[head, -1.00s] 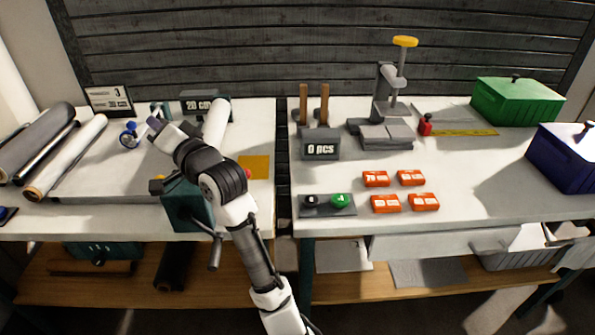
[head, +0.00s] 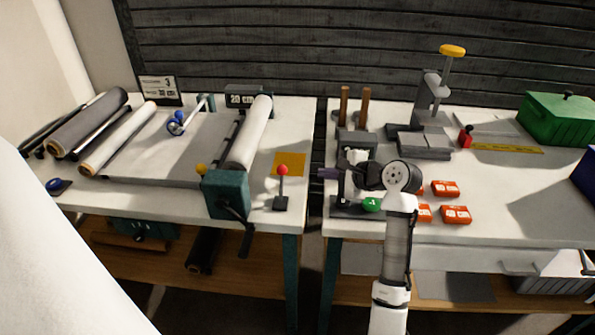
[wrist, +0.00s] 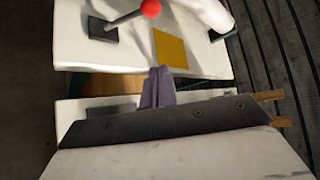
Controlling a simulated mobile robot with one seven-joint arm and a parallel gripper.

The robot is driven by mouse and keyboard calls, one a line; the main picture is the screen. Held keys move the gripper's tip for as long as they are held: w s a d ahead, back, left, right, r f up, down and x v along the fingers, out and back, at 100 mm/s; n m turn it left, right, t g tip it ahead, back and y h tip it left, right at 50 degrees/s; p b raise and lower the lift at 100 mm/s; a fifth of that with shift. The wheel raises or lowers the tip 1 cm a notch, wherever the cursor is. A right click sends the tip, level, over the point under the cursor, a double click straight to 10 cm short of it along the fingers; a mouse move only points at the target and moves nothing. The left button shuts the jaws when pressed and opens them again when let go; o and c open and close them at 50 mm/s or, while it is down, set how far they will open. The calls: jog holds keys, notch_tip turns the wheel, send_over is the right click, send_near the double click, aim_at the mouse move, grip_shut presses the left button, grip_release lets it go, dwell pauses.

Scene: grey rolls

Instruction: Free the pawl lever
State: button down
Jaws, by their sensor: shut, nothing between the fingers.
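The lever with a red ball knob (head: 282,171) stands on a small dark base near the front right corner of the left table. It leans slightly, and it shows at the top of the wrist view (wrist: 150,9). I take it to be the pawl lever. My gripper (head: 328,173) is over the left edge of the right table, to the right of the lever and apart from it. Its purple fingers (wrist: 157,84) are shut and empty, pointing toward the left table. The green crank box (head: 226,194) with a dark handle is left of the lever.
A yellow square (head: 289,164) lies behind the lever. A white roll (head: 250,133) lies behind the crank box. A gap separates the two tables. Orange boxes (head: 455,214), a green button (head: 371,205) and a grey press (head: 425,115) are on the right table.

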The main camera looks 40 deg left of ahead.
aim_at(281, 184)
jog(key=p+x, duration=0.2)
jog(key=x, duration=0.8)
jog(key=shift+a, duration=0.1)
jog(key=shift+s+r+p, duration=0.65)
jog(key=shift+s+r, duration=0.25)
jog(key=shift+s, duration=0.2)
jog(key=shift+s+r, duration=0.25)
jog(key=shift+s, duration=0.3)
